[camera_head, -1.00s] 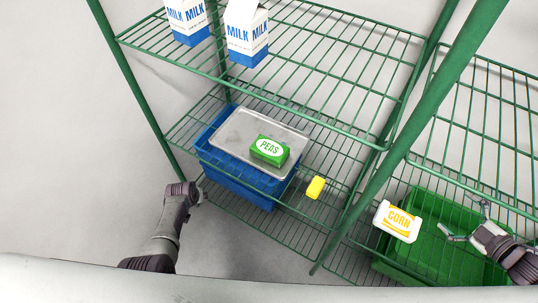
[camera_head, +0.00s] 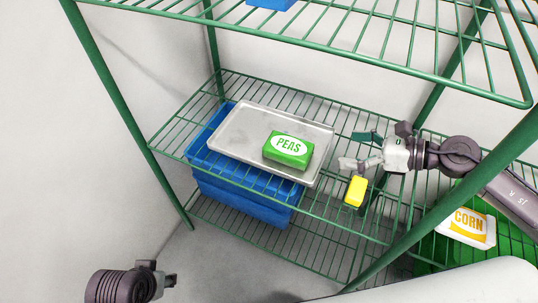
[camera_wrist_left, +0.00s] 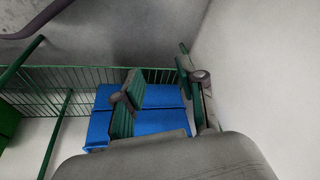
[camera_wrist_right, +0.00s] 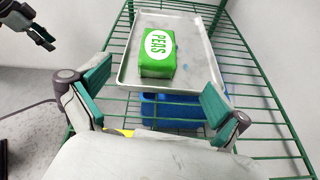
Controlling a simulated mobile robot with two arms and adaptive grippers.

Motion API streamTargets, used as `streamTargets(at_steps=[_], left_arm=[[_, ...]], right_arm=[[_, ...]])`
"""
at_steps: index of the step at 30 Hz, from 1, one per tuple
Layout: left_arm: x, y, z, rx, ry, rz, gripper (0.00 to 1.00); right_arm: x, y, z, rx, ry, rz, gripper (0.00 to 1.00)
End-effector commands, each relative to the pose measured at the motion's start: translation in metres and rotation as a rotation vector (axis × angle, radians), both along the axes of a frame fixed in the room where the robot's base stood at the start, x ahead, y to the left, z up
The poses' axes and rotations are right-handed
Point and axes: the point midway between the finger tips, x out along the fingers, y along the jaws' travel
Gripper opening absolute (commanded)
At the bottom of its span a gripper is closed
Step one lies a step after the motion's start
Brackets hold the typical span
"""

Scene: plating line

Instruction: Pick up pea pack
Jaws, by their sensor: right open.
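The green pea pack (camera_head: 288,150), with a white oval label reading PEAS, lies on a grey metal tray (camera_head: 236,127) on the middle wire shelf. My right gripper (camera_head: 352,150) is open and empty, to the right of the pack and apart from it. In the right wrist view the pea pack (camera_wrist_right: 158,53) shows ahead, between and beyond the open fingers (camera_wrist_right: 150,92). My left gripper (camera_head: 168,280) is low at the left, away from the shelf.
A blue crate (camera_head: 240,195) sits below the tray. A small yellow block (camera_head: 355,191) lies on the shelf just below my right gripper. Green shelf posts (camera_head: 135,120) and an upper rack bound the space.

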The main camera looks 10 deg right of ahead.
Motion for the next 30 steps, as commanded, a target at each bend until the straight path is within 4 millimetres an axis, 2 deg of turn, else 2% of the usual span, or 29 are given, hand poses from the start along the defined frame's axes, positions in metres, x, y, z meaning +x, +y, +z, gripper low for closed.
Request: streamTargets(at_steps=[3,6,11,21,30], left_arm=[[-0.019,-0.008,0.007,-0.011,0.007,-0.022,0.4],[-0.025,-0.01,0.013,-0.015,0.01,-0.028,0.4],[-0.026,-0.01,0.015,-0.015,0.009,-0.029,0.4],[-0.025,-0.01,0.016,-0.014,0.008,-0.028,0.4],[-0.025,-0.01,0.013,-0.014,0.008,-0.028,0.4]], right_arm=[[0.0,0.007,-0.005,-0.088,-0.102,0.056,1.0],[0.001,0.011,-0.005,-0.119,-0.137,0.075,1.0],[0.01,0.023,-0.009,-0.119,-0.143,0.075,1.0],[0.04,0.068,-0.032,-0.116,-0.138,0.074,1.0],[0.053,0.085,-0.044,-0.115,-0.138,0.073,1.0]])
